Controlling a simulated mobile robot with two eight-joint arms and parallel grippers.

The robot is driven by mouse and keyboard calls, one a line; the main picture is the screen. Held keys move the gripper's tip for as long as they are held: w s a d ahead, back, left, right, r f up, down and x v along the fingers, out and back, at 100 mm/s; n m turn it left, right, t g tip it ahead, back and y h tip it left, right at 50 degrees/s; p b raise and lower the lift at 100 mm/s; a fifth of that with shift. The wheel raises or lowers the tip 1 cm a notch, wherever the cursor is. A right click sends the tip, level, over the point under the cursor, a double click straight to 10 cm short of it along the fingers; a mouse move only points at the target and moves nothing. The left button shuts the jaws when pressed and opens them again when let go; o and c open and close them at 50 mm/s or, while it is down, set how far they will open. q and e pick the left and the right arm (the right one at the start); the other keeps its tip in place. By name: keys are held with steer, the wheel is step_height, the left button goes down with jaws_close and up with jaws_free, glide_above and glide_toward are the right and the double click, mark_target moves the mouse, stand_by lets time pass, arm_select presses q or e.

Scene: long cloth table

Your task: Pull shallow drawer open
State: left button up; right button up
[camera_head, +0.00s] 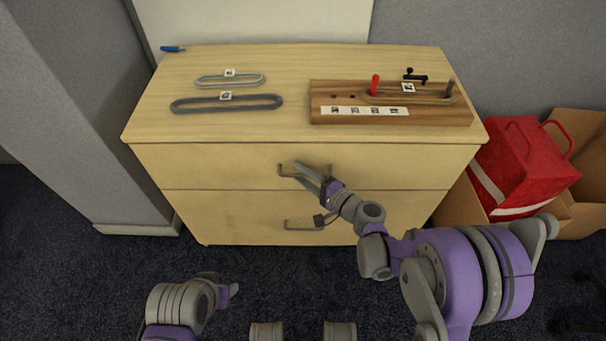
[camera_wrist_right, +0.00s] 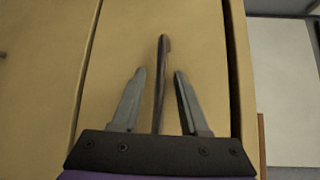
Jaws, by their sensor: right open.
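A light wooden cabinet has a shallow upper drawer (camera_head: 220,168) and a deeper lower drawer (camera_head: 230,215). Both drawers look closed. The upper drawer carries a thin bar handle (camera_head: 285,169). My right gripper (camera_head: 304,168) is at this handle. In the right wrist view the open fingers (camera_wrist_right: 158,90) stand on either side of the handle bar (camera_wrist_right: 161,75), with a gap visible on both sides. The lower drawer has a similar handle (camera_head: 295,226), partly behind my right wrist. My left gripper (camera_head: 226,290) is low at the left, away from the cabinet; its jaws are unclear.
On the cabinet top lie two oval loops (camera_head: 228,103), a wooden board (camera_head: 330,88) with pegs, and a blue pen (camera_head: 172,49). A red bag (camera_head: 522,165) sits in a cardboard box (camera_head: 590,180) at the right. A grey partition (camera_head: 75,100) stands at the left. Carpet before the cabinet is clear.

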jaws_close()
stand_by(1.3)
